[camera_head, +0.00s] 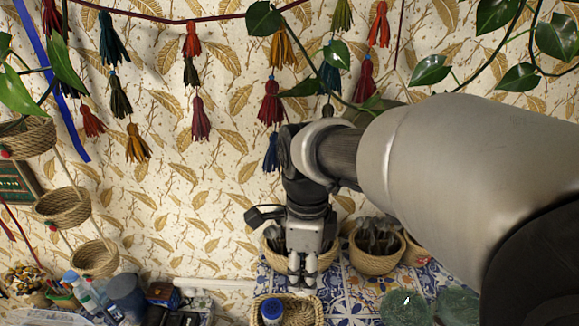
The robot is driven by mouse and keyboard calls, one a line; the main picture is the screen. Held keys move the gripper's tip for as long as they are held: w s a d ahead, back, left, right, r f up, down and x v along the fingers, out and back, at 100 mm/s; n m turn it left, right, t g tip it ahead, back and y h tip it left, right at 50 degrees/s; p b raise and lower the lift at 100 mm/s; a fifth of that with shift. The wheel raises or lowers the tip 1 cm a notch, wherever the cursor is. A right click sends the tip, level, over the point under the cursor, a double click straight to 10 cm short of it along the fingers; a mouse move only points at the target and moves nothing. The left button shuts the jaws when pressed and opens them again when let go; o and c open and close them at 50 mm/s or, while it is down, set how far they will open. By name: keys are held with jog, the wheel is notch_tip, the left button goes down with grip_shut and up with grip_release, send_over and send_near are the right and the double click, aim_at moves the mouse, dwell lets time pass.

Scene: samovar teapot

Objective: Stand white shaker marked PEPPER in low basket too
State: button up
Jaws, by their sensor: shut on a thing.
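My gripper (302,281) points down in the lower middle of the head view, over the back right part of the low basket. Its fingers are shut on a small pale thing, which looks like the white shaker; the fingers hide most of it and no PEPPER marking can be read. The low woven basket (318,313) stands on the tiled surface at the bottom edge, partly cut off. A blue-topped container (271,309) stands upright in its left part. The right part of the basket looks free.
Woven baskets with dark contents stand behind (272,243) and to the right (376,262) of my gripper. Green textured round things (405,307) lie at the lower right. Bottles and a dark cup (126,292) crowd the lower left. Tassels and leaves hang above.

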notch_tip(320, 180, down, 13)
jog(key=shift+f+b, duration=0.1)
jog(key=shift+b, duration=0.75)
jog(key=shift+f, duration=0.15)
jog(key=o, duration=1.1)
